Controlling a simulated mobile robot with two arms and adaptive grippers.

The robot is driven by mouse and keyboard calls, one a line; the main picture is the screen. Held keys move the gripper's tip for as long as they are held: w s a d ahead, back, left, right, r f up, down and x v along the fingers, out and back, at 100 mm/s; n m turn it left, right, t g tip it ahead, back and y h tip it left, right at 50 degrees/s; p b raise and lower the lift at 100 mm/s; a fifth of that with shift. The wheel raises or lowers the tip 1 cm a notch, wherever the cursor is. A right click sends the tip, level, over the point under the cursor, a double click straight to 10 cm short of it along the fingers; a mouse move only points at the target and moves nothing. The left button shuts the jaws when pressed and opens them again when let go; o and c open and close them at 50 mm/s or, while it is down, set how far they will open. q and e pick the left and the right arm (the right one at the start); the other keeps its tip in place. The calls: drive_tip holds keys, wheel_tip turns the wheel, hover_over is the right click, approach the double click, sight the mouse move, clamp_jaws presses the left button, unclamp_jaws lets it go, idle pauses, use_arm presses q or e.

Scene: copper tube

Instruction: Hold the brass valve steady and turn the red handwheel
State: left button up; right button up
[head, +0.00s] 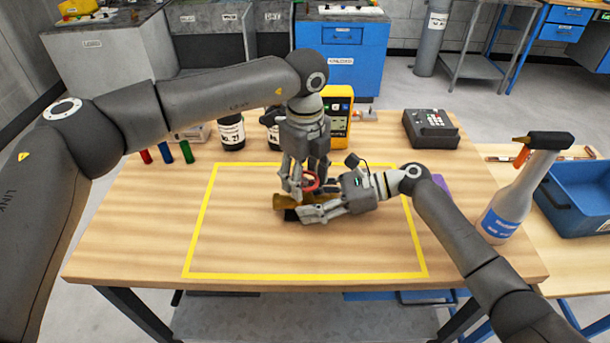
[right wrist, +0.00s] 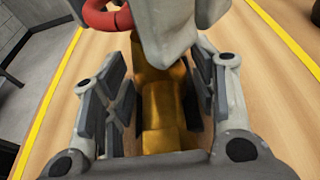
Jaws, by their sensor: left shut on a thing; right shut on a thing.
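The brass valve (head: 290,201) lies on the table inside the yellow outline, partly hidden by both grippers. My right gripper (head: 300,213) comes in from the right, low over the table, and is shut on the valve's brass body. In the right wrist view the brass body (right wrist: 160,115) runs between the pads of my right gripper (right wrist: 160,100). The red handwheel (head: 311,182) sits on top of the valve. My left gripper (head: 305,185) points down from above and is shut on the handwheel. The handwheel's red rim also shows in the right wrist view (right wrist: 108,18), partly covered by the left gripper.
The yellow outline (head: 200,235) encloses mostly bare wood. Behind it stand dark bottles (head: 231,132), a yellow meter (head: 338,118) and a dark keypad device (head: 430,128). Small coloured cylinders (head: 166,152) stand at the left. A spray bottle (head: 510,200) and blue bin (head: 580,195) are right.

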sight(305, 179)
use_arm(q)
drive_tip(key=shift+w+n, duration=0.1)
drive_tip(key=shift+n, duration=0.5)
drive_tip(key=o, duration=1)
drive_tip(key=shift+o, duration=0.2)
wheel_tip(305, 179, up, 12)
use_arm(e)
drive_tip(key=o, duration=0.8)
